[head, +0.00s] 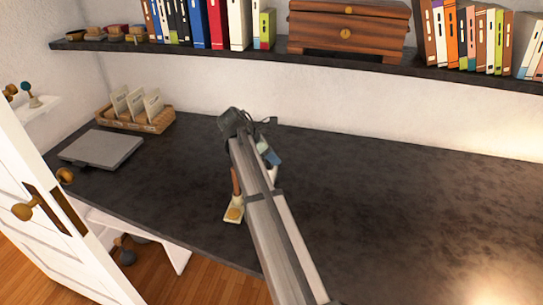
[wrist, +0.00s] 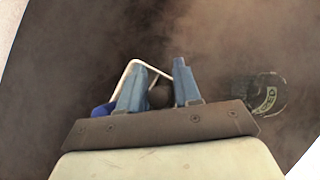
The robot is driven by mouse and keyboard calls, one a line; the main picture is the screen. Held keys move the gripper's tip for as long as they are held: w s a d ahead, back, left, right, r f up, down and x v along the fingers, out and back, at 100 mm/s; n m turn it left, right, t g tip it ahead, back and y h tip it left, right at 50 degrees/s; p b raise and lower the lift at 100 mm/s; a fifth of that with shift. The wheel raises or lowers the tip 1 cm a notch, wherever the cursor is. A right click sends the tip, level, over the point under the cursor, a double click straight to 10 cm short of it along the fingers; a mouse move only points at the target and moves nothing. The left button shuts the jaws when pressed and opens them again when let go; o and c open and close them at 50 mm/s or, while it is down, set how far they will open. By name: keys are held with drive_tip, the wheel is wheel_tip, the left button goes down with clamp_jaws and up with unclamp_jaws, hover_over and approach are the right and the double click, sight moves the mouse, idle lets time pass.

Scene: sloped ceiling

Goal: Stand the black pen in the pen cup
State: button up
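My gripper (wrist: 158,75) shows in the wrist view as two blue fingers set apart, pointing down at the dark desk. A dark rounded thing (wrist: 160,97) shows between them. I cannot tell whether it is the black pen, the pen cup or something else, nor whether the fingers touch it. In the head view my arm crosses the middle of the desk, and a blue finger (head: 273,157) shows beside it. I cannot make out the black pen or the pen cup for sure in either view; my arm hides part of the desk.
A pale thing with a yellow disc (head: 234,213) stands left of my arm. A dark round thing with lettering (wrist: 264,96) lies right of the fingers. The desk's right is clear.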

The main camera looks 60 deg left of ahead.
drive_tip(key=o, duration=0.3)
drive_tip(key=shift+o, duration=0.2)
drive_tip(key=v, duration=1.4)
drive_tip(key=shift+w, duration=0.15)
